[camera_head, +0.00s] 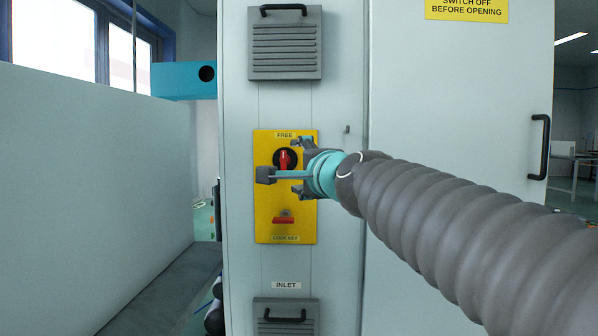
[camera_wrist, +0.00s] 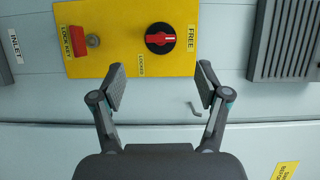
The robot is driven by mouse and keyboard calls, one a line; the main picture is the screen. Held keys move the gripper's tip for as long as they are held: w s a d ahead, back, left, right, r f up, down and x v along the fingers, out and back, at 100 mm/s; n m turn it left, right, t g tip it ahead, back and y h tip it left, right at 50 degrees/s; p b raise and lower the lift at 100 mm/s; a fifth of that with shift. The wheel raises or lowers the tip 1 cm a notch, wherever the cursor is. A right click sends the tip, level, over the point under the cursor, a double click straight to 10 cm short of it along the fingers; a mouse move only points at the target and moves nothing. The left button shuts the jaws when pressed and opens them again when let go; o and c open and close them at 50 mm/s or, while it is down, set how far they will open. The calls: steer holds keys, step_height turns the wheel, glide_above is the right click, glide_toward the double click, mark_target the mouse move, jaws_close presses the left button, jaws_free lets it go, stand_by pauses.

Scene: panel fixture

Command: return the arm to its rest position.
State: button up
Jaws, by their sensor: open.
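My gripper (camera_head: 288,170) is open and empty in front of the yellow panel (camera_head: 265,230), its fingers spread; in the wrist view its two fingers (camera_wrist: 161,84) stand apart with nothing between the pads. The red switch handle (camera_head: 283,160) on its black disc is just beyond the fingers and lies in line with the FREE label; it also shows in the wrist view (camera_wrist: 159,39). The red lock key part (camera_head: 283,219) sits lower on the panel, above the LOCK KEY label. My grey ribbed arm reaches in from the lower right in the head view.
A grey vent cover with a handle (camera_head: 285,50) is above the panel, another (camera_head: 285,315) below. A small hook (camera_head: 347,130) sticks out right of the panel. A cabinet door with a black handle (camera_head: 540,147) is at right. A pale wall (camera_head: 95,190) stands at left.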

steer(key=s+f+n+g+h, duration=0.1)
steer(key=s+f+n+g, duration=0.3)
steer(key=f, duration=0.6)
steer(key=s+f+n+g, duration=0.3)
steer(key=f+n, duration=0.3)
steer(key=f, duration=0.5)
steer(key=s+d+f+n+g+h, duration=0.1)
steer(key=s+d+f+g+h, duration=0.1)
steer(key=s+d+f, duration=0.5)
steer(key=s+d+f+n+g+h, duration=0.2)
steer(key=s+d+f, duration=0.6)
steer(key=s, duration=0.5)
steer(key=shift+d+f+n+h, duration=0.3)
steer(key=shift+f+h, duration=0.4)
steer(key=shift+f, duration=0.6)
steer(key=shift+s, duration=0.1)
steer(key=shift+c, duration=0.2)
